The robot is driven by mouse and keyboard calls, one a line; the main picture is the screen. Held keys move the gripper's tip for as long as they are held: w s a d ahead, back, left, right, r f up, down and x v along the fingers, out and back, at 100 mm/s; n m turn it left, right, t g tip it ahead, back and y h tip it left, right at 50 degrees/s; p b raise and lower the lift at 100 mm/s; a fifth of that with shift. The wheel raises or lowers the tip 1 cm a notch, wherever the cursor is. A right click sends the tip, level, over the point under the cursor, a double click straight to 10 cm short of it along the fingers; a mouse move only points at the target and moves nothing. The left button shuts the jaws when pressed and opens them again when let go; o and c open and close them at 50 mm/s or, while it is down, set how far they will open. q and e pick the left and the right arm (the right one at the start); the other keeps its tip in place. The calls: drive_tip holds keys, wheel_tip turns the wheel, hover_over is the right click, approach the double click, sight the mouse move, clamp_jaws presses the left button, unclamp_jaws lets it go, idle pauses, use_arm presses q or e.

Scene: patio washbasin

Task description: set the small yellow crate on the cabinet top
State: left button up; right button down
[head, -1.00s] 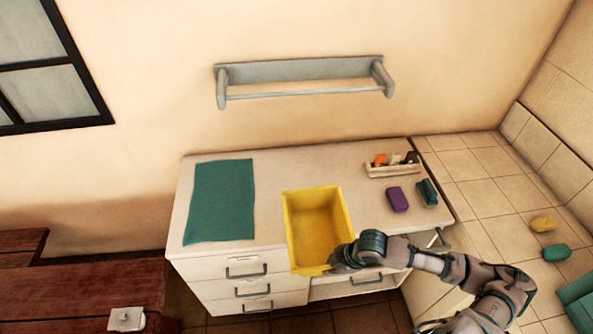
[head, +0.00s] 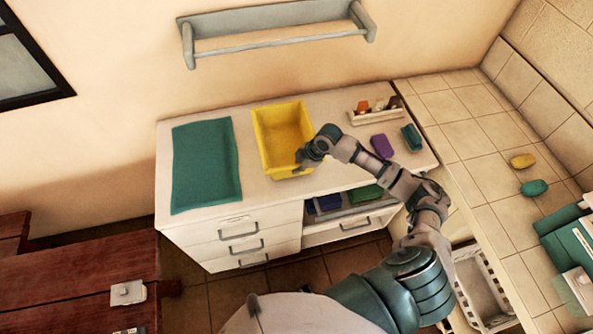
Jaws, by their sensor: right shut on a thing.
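The small yellow crate (head: 282,127) is at the middle of the cabinet top (head: 262,193) in the head view, open side up and empty. It appears to lie over the top's surface; whether it rests fully on it or hangs just above, I cannot tell. My right gripper (head: 305,160) is shut on the crate's right front rim. The fingertips are partly hidden by the gripper body. My left gripper is not in view.
A green mat (head: 205,165) lies left of the crate. A small tray with bottles (head: 376,117), a purple block (head: 381,146) and a green block (head: 411,137) are to the right. A wall shelf (head: 280,38) hangs behind. Drawers are below.

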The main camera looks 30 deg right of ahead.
sight(296, 175)
drive_tip(key=shift+d+f, duration=0.15)
drive_tip(key=shift+d, duration=0.2)
drive_tip(key=f, duration=0.3)
drive_tip(key=shift+d+f+p, duration=0.2)
drive_tip(key=shift+d+p, duration=0.1)
drive_tip(key=shift+d, duration=0.1)
drive_tip(key=shift+a, duration=0.35)
drive_tip(key=c, duration=1.5)
unclamp_jaws()
drive_tip(key=shift+a, duration=0.2)
drive_tip(key=shift+o, duration=1)
drive_tip(key=shift+a, duration=0.15)
drive_tip(key=shift+d+r, duration=0.25)
drive_tip(key=shift+d, duration=0.1)
use_arm(q)
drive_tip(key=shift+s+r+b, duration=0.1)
drive_tip(key=shift+b, duration=0.2)
use_arm(e)
drive_tip(key=v, duration=1.1)
drive_tip(key=shift+r, duration=0.2)
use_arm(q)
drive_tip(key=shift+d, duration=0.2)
use_arm(e)
drive_tip(key=shift+s+d, duration=0.1)
drive_tip(key=shift+d, duration=0.25)
